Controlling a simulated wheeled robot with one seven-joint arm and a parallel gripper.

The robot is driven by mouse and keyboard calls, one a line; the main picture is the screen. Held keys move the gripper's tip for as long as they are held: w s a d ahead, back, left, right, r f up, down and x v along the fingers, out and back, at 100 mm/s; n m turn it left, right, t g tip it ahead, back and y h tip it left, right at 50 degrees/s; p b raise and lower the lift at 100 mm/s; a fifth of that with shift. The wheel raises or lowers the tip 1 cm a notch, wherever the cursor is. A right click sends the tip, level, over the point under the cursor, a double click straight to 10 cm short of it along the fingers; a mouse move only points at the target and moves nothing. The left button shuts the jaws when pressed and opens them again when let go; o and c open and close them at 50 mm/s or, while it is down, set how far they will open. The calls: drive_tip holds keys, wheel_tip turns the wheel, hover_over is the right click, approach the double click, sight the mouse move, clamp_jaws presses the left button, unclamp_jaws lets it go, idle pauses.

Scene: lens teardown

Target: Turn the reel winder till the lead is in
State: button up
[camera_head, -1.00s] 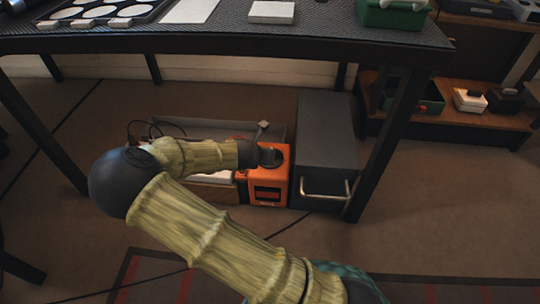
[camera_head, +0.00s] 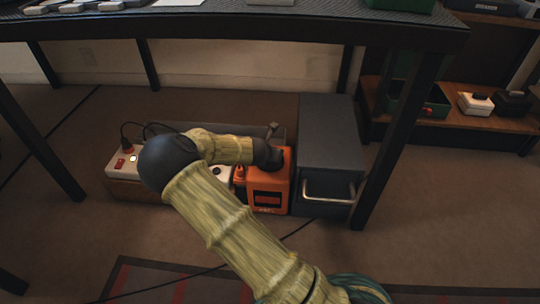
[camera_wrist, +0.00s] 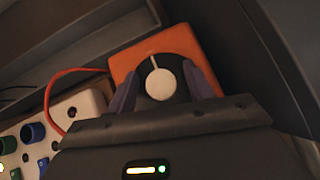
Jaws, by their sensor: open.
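The reel winder is an orange box (camera_head: 268,195) on the floor under the bench. In the wrist view its orange face (camera_wrist: 183,42) carries a dark round reel with a white crank and round white knob (camera_wrist: 160,83). My gripper (camera_wrist: 160,71) is open over the reel, with one purple finger on each side of the knob. I cannot tell whether either finger touches it. In the head view my arm's dark end covers the winder's top and my fingers are hidden. An orange lead (camera_wrist: 52,92) curves out to the left of the winder; its far end is not clear.
A grey cabinet (camera_head: 327,140) with a bar handle stands close against the winder's right side. A white power strip (camera_head: 122,160) with a plug and lit switch lies to the left. The bench top (camera_head: 230,30) is overhead, its legs on both sides. Open floor lies in front.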

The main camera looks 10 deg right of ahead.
drive_tip(key=c, duration=1)
